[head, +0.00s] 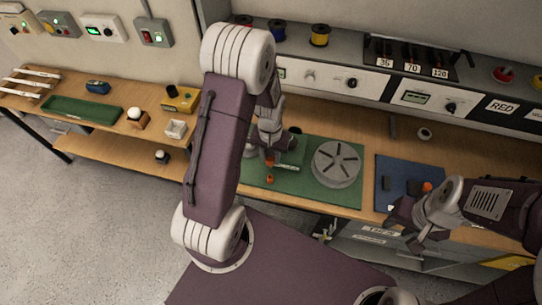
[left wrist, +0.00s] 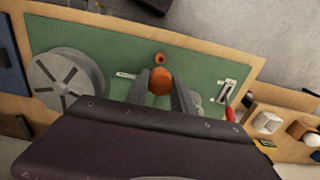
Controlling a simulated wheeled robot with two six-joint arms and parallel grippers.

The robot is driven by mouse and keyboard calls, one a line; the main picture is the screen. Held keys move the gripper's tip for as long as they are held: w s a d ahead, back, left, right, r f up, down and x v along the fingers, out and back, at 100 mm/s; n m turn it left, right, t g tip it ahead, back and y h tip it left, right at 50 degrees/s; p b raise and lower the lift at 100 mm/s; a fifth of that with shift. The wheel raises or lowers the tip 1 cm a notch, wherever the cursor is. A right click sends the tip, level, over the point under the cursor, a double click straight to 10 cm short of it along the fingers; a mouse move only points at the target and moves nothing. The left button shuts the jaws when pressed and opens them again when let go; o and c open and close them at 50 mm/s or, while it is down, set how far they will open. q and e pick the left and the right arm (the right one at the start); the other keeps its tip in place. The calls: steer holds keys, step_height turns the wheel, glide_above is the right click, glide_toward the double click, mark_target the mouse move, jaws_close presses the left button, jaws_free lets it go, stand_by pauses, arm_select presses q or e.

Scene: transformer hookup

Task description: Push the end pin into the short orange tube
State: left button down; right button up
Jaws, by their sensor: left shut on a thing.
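My left gripper (left wrist: 162,92) is shut on a round orange piece (left wrist: 161,80), which I take to be the end pin, held above the green mat. In the head view the left gripper (head: 269,157) points down, with the orange piece at its fingertips. A smaller orange ring with a dark hole, seemingly the short orange tube (left wrist: 160,58), is on the green mat just beyond the held piece; it also shows in the head view (head: 270,179). The two look apart. My right gripper (head: 408,222) is by the blue mat; its finger gap is unclear.
A grey slotted disc (head: 337,163) sits on the green mat (head: 312,193). A blue mat (head: 398,172) lies to its right, with an orange item (head: 427,187) near my right gripper. A red-handled tool (left wrist: 229,113) lies at the mat's edge. A shelf of instruments stands behind.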

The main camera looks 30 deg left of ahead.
arm_select(q)
steer(key=shift+d+f, duration=0.1)
steer(key=shift+d, duration=0.15)
steer(key=f+b, duration=0.2)
steer(key=f, duration=0.1)
steer(key=f+b, duration=0.1)
steer(key=b, duration=0.1)
steer(key=shift+a+f, duration=0.35)
steer(key=shift+a, duration=0.05)
steer(key=shift+d+f+b, duration=0.2)
steer(key=shift+f+b, duration=0.15)
steer(key=shift+f, duration=0.2)
steer(key=shift+a, duration=0.15)
steer(key=shift+f+b, duration=1.5)
steer(key=shift+f, duration=0.7)
